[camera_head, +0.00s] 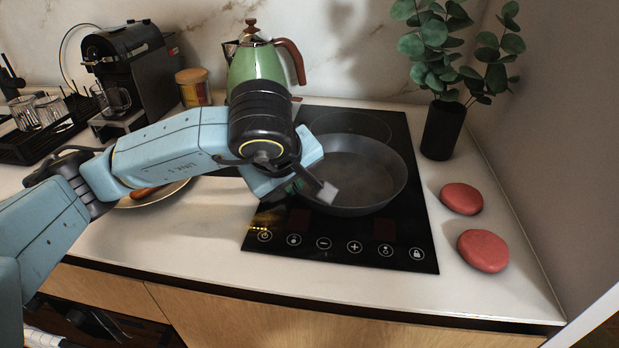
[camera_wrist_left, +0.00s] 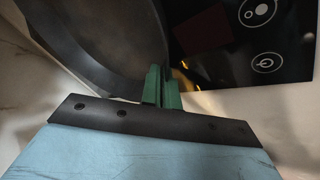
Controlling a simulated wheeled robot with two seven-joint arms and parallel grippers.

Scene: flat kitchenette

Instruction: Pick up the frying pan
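The dark grey frying pan (camera_head: 365,172) is on the black cooktop (camera_head: 400,232), with its open inside facing up. My left gripper (camera_head: 300,187) reaches over its left edge and hides that side; no handle shows. In the left wrist view, the green fingertips (camera_wrist_left: 161,88) are close together at the rim of the pan (camera_wrist_left: 105,40). They appear shut on the rim, with only a narrow gap between them. My right gripper is not in view.
A green kettle (camera_head: 258,65) stands behind my left wrist. A plate (camera_head: 172,192) lies under my left arm. Two red round objects (camera_head: 461,198) (camera_head: 483,250) and a plant in a black vase (camera_head: 442,130) are to the right. The counter's front strip is clear.

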